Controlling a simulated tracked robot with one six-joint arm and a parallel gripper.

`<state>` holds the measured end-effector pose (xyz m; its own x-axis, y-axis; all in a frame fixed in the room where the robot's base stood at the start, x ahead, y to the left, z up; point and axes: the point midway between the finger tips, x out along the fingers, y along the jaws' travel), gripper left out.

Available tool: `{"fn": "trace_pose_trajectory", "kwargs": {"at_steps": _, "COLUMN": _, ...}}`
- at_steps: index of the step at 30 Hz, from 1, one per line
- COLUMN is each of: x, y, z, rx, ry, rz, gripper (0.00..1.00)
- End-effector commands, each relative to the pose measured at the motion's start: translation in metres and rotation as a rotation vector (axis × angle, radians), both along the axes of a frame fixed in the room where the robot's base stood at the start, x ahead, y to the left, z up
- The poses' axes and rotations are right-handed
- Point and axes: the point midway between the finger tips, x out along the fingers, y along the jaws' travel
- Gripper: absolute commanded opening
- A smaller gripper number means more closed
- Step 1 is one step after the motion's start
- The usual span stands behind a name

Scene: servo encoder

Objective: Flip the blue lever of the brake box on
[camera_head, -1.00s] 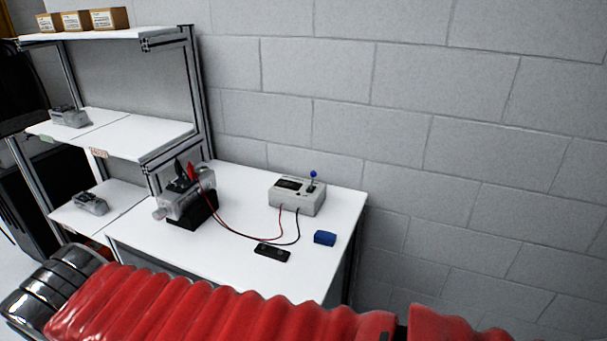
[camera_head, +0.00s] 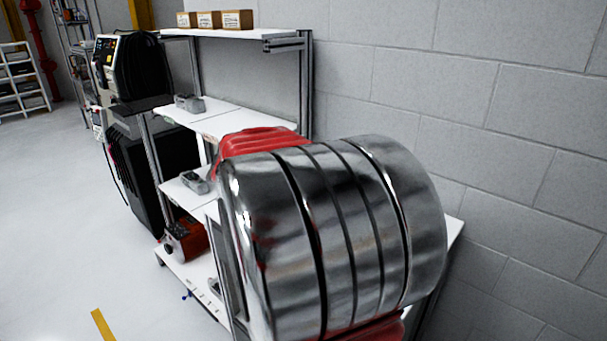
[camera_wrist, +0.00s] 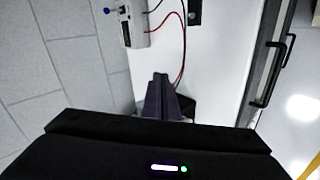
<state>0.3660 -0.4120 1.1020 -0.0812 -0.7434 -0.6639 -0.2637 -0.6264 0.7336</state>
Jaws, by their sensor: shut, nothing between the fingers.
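The brake box (camera_wrist: 133,26) is a light grey box at the top of the wrist view, on the white table (camera_wrist: 218,62). Its blue lever knob (camera_wrist: 107,10) sticks out to the left, near the top edge; I cannot tell its exact position. A red and a black cable run from the box. My gripper (camera_wrist: 160,78) is shut and empty, its dark fingers pointing toward the table, below and apart from the box in the picture. In the head view my arm hides the box and lever.
A small black flat device (camera_wrist: 195,12) lies right of the box. A dark object is partly hidden behind my fingers. Black handles (camera_wrist: 265,75) line the right side. The block wall (camera_wrist: 50,60) is close on the left. In the head view, shelves (camera_head: 225,121) stand left of my arm.

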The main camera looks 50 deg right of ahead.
Motion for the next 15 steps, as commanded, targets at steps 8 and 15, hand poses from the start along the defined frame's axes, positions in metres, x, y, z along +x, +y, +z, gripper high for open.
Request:
{"fn": "trace_pose_trajectory", "kwargs": {"at_steps": 8, "x": -0.021, "y": -0.112, "z": -0.016, "rx": -0.14, "ry": 0.138, "rz": -0.076, "gripper": 0.0}}
{"fn": "trace_pose_trajectory", "kwargs": {"at_steps": 15, "x": -0.051, "y": -0.201, "z": -0.036, "rx": -0.246, "ry": 0.255, "rz": -0.114, "gripper": 0.0}}
